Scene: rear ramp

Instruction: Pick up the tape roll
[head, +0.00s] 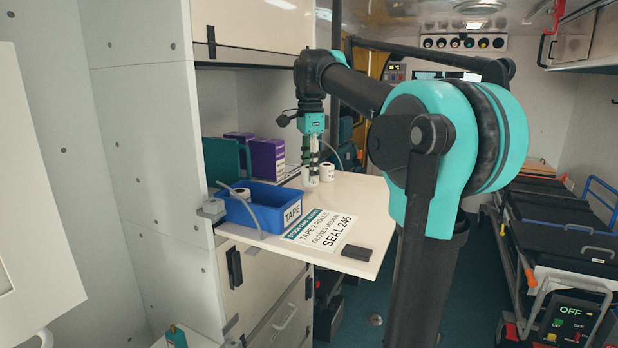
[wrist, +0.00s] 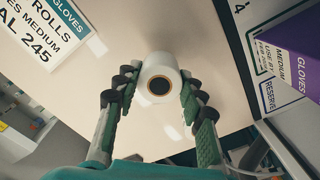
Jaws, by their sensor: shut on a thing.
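A white tape roll (wrist: 158,64) sits between the fingertips of my gripper (wrist: 157,82), with its dark core hole facing the wrist camera. My gripper is shut on it, a finger on each side. In the head view my gripper (head: 312,164) points down over the back of the cream worktop, with the held roll (head: 308,178) at its tips. Whether the roll touches the worktop is hard to tell. A second white tape roll (head: 327,173) stands just right of it.
A blue bin (head: 270,220) labelled TAPE holds a white roll at the worktop's left. A printed sheet (head: 322,230) and a small dark block (head: 356,252) lie near the front edge. Purple glove boxes (head: 268,157) stand behind the bin; one is close at right in the wrist view.

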